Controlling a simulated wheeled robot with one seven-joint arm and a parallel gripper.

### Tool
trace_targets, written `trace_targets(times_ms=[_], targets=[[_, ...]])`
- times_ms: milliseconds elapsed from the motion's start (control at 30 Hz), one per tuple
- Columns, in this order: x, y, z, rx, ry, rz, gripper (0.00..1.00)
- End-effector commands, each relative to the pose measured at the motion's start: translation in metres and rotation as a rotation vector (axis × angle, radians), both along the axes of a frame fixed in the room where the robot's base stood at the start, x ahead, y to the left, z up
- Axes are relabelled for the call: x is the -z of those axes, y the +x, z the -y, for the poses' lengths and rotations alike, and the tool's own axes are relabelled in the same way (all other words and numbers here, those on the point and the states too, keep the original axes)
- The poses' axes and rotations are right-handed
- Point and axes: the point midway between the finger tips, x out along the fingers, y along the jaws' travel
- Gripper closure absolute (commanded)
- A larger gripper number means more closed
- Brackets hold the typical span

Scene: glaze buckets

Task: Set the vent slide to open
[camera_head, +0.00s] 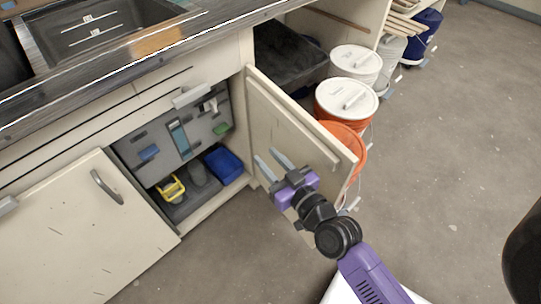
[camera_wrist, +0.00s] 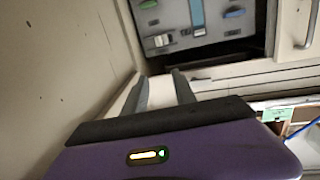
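A grey panel (camera_head: 165,130) is set inside the open cabinet under the counter. It carries a light-blue vertical strip (camera_head: 180,138), a blue piece (camera_head: 148,152), a green piece (camera_head: 222,128) and a whitish piece (camera_head: 210,104). I cannot tell which of these is the vent slide or how it is set. In the wrist view the panel (camera_wrist: 215,40) shows at the top, with a white piece (camera_wrist: 160,40) and the green piece (camera_wrist: 235,12). My gripper (camera_head: 272,162) is open and empty, in front of the open door and right of the panel, touching no control.
The open cabinet door (camera_head: 300,125) stands right of the panel, close to my gripper. A blue bin (camera_head: 223,163) and a yellow item (camera_head: 171,189) sit below the panel. A closed door (camera_head: 75,230) is at left. Buckets (camera_head: 346,98) stand behind the open door. The floor is clear.

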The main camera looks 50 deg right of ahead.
Motion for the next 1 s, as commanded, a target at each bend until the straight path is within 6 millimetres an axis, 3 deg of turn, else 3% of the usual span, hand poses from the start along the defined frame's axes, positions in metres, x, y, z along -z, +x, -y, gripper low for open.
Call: trace_targets(times_ms=[667,800,867,1000], targets=[[0.000,0.000,0.000,0.000,0.011,0.004,0.67],[-0.013,-0.001,0.004,0.023,0.038,0.052,0.67],[-0.024,-0.008,0.005,0.037,0.040,0.078,0.67],[-0.033,-0.036,-0.016,0.027,0.047,0.091,0.67]])
